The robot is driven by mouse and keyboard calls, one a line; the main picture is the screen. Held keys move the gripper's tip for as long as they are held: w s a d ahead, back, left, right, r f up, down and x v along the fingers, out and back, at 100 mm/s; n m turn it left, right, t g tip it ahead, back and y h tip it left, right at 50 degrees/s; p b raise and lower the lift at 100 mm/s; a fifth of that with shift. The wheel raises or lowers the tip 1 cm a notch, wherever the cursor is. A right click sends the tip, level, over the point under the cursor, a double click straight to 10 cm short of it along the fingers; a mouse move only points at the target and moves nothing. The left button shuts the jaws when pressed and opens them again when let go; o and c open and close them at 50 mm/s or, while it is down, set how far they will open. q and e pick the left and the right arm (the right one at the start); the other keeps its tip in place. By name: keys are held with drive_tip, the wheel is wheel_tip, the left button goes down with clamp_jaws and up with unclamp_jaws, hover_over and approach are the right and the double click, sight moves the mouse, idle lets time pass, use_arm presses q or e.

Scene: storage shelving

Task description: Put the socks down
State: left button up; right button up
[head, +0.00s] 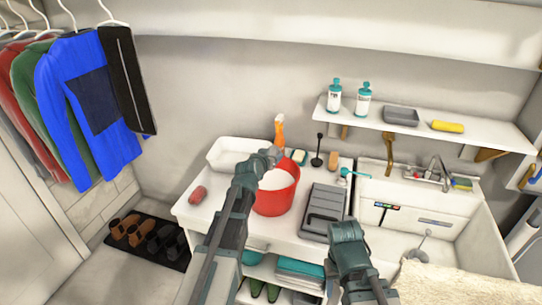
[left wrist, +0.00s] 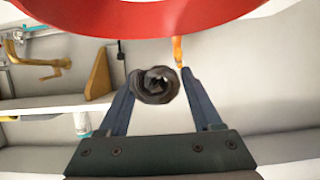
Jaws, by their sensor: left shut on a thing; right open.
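My left gripper (head: 266,160) is shut on a rolled grey-brown pair of socks (head: 274,153), held over the back edge of the red bucket (head: 280,201). In the left wrist view, the socks (left wrist: 155,84) are a dark roll between the two fingertips (left wrist: 157,80), with the bucket's red wall (left wrist: 140,18) close by at the top. Whether the socks touch the bucket is not clear. My right gripper (head: 346,231) is low in front of the counter, apart from the objects and empty; its fingers are hard to make out.
A white tray (head: 224,147) stands left of the bucket and a red item (head: 198,193) lies on the counter (head: 190,213). An orange spray bottle (head: 279,131) stands behind. A wall shelf (head: 470,136) holds bottles.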

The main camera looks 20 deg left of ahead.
use_arm(q)
wheel_tip(320, 180, down, 7)
drive_tip(key=b, duration=0.6)
use_arm(e)
wheel_tip(320, 180, down, 7)
use_arm(q)
drive_tip(key=o, duration=1.4)
use_arm(e)
drive_tip(key=shift+r, duration=0.1)
use_arm(q)
wheel_tip(320, 180, up, 7)
drive_tip(key=p, duration=0.7)
drive_tip(key=shift+r, duration=0.15)
use_arm(e)
wheel_tip(320, 180, up, 7)
use_arm(q)
drive_tip(key=shift+s+f, duration=0.1)
drive_tip(key=shift+f, duration=0.1)
use_arm(e)
drive_tip(key=shift+s, duration=0.1)
